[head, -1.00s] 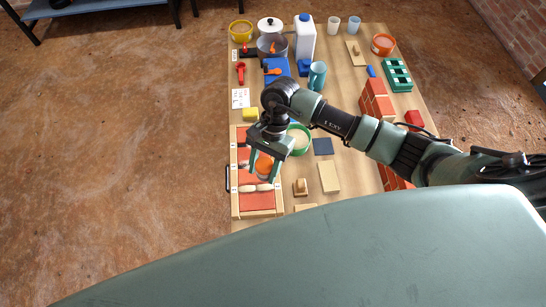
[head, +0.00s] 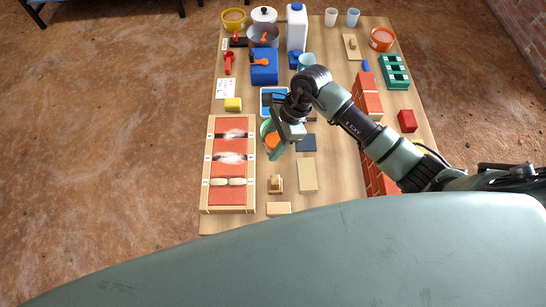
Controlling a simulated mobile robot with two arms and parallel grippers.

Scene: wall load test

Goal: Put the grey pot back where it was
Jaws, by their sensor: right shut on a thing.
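The grey pot (head: 252,36) stands at the back left of the table, with its dark handle pointing left and an orange-tipped item in it. My right gripper (head: 273,147) is far in front of the pot, over the green bowl (head: 264,130). It is shut on a small orange thing (head: 272,141), whose shape is partly hidden by the fingers. My left gripper is not in view.
A wooden tray (head: 209,160) with red panels and white patches lies left of the gripper. A white lidded pot (head: 264,15), white jug (head: 297,28) and blue box (head: 264,68) crowd the back. A brick wall (head: 368,105) stands on the right.

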